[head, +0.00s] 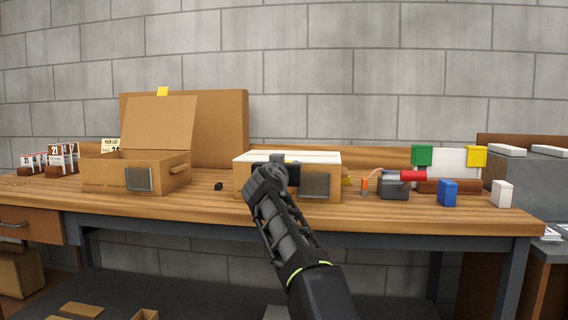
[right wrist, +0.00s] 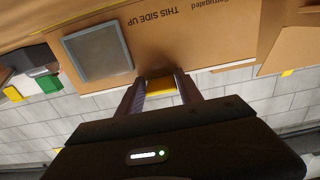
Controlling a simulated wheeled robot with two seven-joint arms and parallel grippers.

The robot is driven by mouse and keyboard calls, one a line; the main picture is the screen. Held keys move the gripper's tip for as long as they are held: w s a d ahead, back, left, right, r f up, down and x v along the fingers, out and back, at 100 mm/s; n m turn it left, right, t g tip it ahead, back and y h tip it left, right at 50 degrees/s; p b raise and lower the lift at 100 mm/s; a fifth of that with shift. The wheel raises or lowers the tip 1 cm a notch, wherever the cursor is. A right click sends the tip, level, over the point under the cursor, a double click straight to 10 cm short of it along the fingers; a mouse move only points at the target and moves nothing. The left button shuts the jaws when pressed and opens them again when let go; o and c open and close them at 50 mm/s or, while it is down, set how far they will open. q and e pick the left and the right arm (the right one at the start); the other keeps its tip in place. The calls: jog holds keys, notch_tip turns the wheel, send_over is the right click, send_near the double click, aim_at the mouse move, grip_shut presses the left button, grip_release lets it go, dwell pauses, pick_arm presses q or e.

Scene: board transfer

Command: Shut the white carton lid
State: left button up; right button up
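The carton (head: 245,182) with the white lid (head: 310,157) stands mid-bench. The lid lies flat or nearly flat across its top; I cannot tell if it is fully down. My right gripper (head: 272,165) is at the carton's front upper edge and hides part of it. In the right wrist view, turned upside down, the carton's brown face (right wrist: 190,35) bears the words "THIS SIDE UP" and a grey square patch (right wrist: 97,52). The fingers (right wrist: 160,80) stand apart, with a yellow piece (right wrist: 160,92) showing between them; contact is unclear. My left gripper is out of view.
An open brown box (head: 105,175) with its flap raised stands left. To the right are a red-tipped tool (head: 412,176), a blue block (head: 447,193) and a white block (head: 502,194). A small black item (head: 218,186) lies between the boxes. The bench front edge (head: 440,226) is clear.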

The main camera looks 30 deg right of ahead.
jog(key=shift+o, duration=0.7)
jog(key=shift+w+d+f, duration=0.1)
jog(key=shift+w+f, duration=0.15)
jog(key=shift+f, duration=0.3)
jog(key=shift+o, duration=1.4)
jog(key=shift+s+r, duration=0.1)
jog(key=shift+r, duration=0.25)
jog(key=b+v, duration=0.5)
jog(key=v, duration=0.2)
jog(key=shift+s+a, duration=0.3)
